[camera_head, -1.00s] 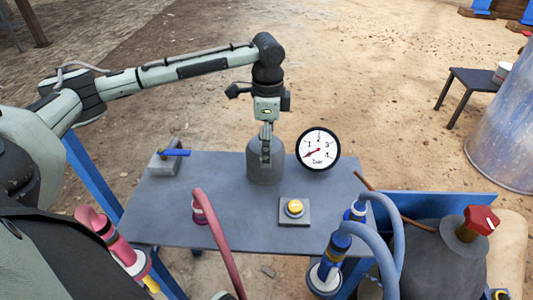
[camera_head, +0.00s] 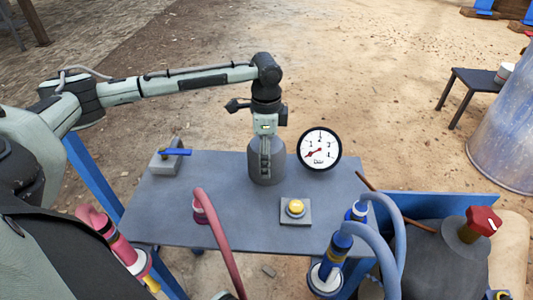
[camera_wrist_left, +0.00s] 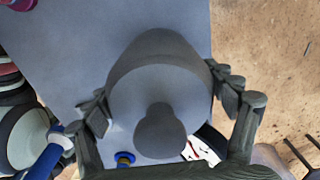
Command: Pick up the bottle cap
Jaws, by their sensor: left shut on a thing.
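The bottle cap (camera_head: 277,168) is a dark grey, bottle-shaped piece with a rounded shoulder and a knob on top. It stands upright on the grey table, left of the white gauge. The wrist view shows the cap (camera_wrist_left: 160,88) from above, knob towards the camera. My left gripper (camera_head: 265,172) points straight down over it, one finger in front of its near side. In the wrist view the fingers of my left gripper (camera_wrist_left: 164,105) lie on both sides of its shoulder, shut on it. The far finger is hidden in the head view. My right gripper is not in view.
The grey table (camera_head: 222,178) also carries a blue-handled valve (camera_head: 176,152), a white gauge (camera_head: 319,149) and a yellow button (camera_head: 295,207). Red (camera_head: 220,240) and blue hoses rise at the front. A grey tank with a red knob (camera_head: 483,221) stands at the right.

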